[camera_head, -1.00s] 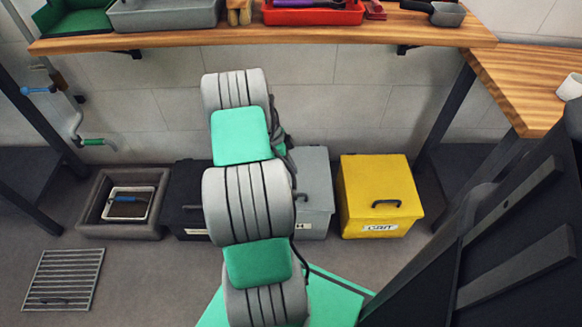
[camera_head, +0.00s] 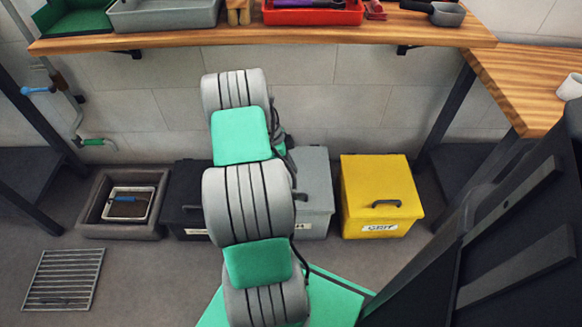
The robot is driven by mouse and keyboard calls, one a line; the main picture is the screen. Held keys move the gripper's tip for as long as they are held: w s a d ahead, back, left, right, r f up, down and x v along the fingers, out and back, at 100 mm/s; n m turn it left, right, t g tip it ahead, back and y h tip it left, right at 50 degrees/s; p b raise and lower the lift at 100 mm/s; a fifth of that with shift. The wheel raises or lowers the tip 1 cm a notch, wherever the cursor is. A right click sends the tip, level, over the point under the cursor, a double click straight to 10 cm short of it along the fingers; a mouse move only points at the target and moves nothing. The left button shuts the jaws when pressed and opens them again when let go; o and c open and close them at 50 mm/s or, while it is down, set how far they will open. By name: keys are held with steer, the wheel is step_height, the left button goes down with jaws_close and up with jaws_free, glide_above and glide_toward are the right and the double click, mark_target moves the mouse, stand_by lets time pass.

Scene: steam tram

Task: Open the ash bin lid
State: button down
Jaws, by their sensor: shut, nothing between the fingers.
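A grey bin (camera_head: 315,198) stands on the floor in the head view, partly hidden behind my arm. Only the end of its label (camera_head: 304,228) shows, and I cannot read it fully; it may be the ash bin. Its lid (camera_head: 313,165) looks shut, and the end of a dark handle (camera_head: 301,197) shows at its front beside my arm. A black bin (camera_head: 186,200) stands to its left, also partly covered by my arm, with its label cut off. My gripper is not in view; the arm's grey and green links hide what lies behind them.
A yellow bin (camera_head: 381,190) labelled GRIT stands to the right. A dark open tray (camera_head: 90,205) holds a smaller pan and a blue-handled tool at left. A floor grate (camera_head: 64,279) lies front left. A wooden shelf (camera_head: 200,40) with trays runs above the bins.

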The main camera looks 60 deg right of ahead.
steer(key=c, duration=2.1)
jaws_free()
steer(key=o, duration=0.6)
steer(key=shift+o, duration=0.2)
steer(key=p+v, duration=0.2)
steer(key=v, duration=0.6)
